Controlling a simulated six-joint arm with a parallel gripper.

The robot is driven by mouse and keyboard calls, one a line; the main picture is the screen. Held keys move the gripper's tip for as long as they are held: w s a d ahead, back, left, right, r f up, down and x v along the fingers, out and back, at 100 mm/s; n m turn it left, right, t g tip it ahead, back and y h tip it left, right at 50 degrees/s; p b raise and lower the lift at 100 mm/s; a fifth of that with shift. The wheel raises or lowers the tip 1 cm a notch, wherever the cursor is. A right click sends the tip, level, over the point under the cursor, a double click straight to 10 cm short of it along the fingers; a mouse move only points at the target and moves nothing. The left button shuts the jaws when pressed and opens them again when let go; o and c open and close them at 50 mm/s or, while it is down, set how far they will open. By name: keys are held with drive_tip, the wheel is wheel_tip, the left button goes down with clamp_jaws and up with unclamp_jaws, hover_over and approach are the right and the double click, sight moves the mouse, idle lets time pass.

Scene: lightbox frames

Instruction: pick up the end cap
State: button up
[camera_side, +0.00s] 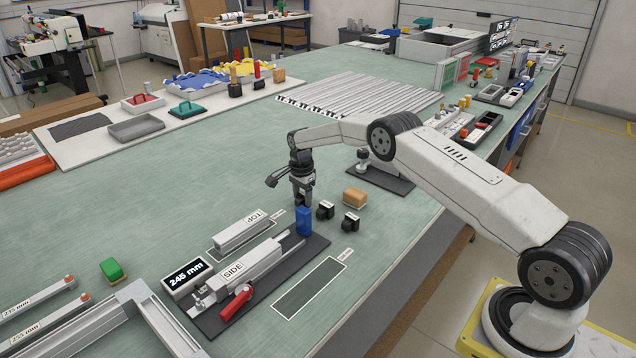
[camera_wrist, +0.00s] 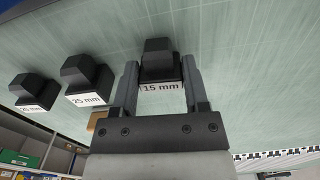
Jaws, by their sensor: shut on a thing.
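My gripper (camera_side: 302,198) points down over the green bench, just behind a blue block. In the wrist view my gripper (camera_wrist: 160,66) has its two fingers closed against the sides of a black end cap (camera_wrist: 158,56) with a white label reading 15 mm. Two more black end caps stand to the left in that view, a near one (camera_wrist: 85,76) labelled 25 mm and a farther one (camera_wrist: 34,90) whose label is hard to read. In the side view these two caps (camera_side: 325,210) (camera_side: 350,222) sit right of my gripper. I cannot tell whether the held cap touches the bench.
The blue block (camera_side: 304,221) stands at the end of a dark fixture with a red handle (camera_side: 236,301). A profile marked TOP (camera_side: 242,231) lies left of it. A display (camera_side: 187,277) reads 245 mm. A tan block (camera_side: 355,197) is behind the caps. A dark outlined area (camera_side: 309,288) is empty.

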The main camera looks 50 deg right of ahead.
sight(302, 194)
drive_tip(key=shift+r, duration=0.2)
drive_tip(key=shift+r, duration=1.5)
drive_tip(key=shift+s+a+r, duration=0.15)
drive_tip(key=shift+s+r, duration=0.5)
drive_tip(key=shift+r, duration=0.05)
drive_tip(key=s+a+r, duration=0.2)
drive_tip(key=s+r, duration=0.6)
drive_tip(key=s, duration=0.4)
drive_tip(key=shift+s+a, duration=0.15)
drive_tip(key=shift+a, duration=0.2)
drive_tip(key=shift+r, duration=0.1)
